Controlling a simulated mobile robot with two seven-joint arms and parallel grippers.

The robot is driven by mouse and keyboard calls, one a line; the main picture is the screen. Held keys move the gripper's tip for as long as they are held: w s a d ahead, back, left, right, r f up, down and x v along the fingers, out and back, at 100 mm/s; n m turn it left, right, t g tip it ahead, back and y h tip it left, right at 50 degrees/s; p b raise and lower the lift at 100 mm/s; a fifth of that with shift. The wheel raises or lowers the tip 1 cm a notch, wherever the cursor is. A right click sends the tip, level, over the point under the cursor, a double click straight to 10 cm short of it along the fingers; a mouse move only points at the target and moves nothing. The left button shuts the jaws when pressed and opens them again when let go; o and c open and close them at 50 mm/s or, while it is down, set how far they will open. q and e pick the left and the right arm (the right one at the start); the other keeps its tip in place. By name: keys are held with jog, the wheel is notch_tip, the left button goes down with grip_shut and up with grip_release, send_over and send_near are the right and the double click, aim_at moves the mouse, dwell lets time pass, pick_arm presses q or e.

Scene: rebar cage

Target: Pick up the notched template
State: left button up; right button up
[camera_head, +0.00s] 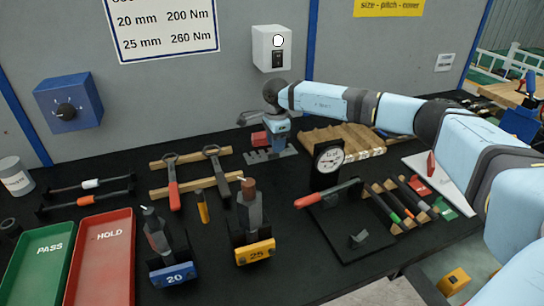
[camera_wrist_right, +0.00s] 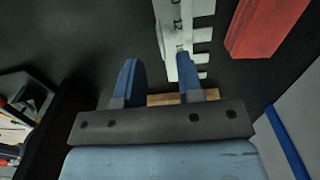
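The notched template (camera_head: 284,153) is a flat pale grey strip with teeth along one edge. It lies on the black bench top beneath my right gripper (camera_head: 277,143). In the right wrist view the template (camera_wrist_right: 178,28) shows printed numbers and square notches on its right side. There the right gripper (camera_wrist_right: 158,80) has its two blue fingers spread apart. The right-hand finger overlaps the template's near end, and the left-hand finger is over bare black surface. I cannot tell whether that finger touches the template. My left gripper is not in view.
A red block (camera_head: 261,139) lies close beside the template, also in the right wrist view (camera_wrist_right: 268,24). A grooved wooden board (camera_head: 343,140) and a dial gauge (camera_head: 328,158) stand to the right. Wrenches (camera_head: 173,184) lie on wooden rails to the left. The wall is close behind.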

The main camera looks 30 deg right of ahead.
notch_tip(320, 180, down, 4)
jog(key=shift+w+r, duration=0.15)
jog(key=shift+r, duration=0.1)
grip_shut()
jog(key=shift+r, duration=0.1)
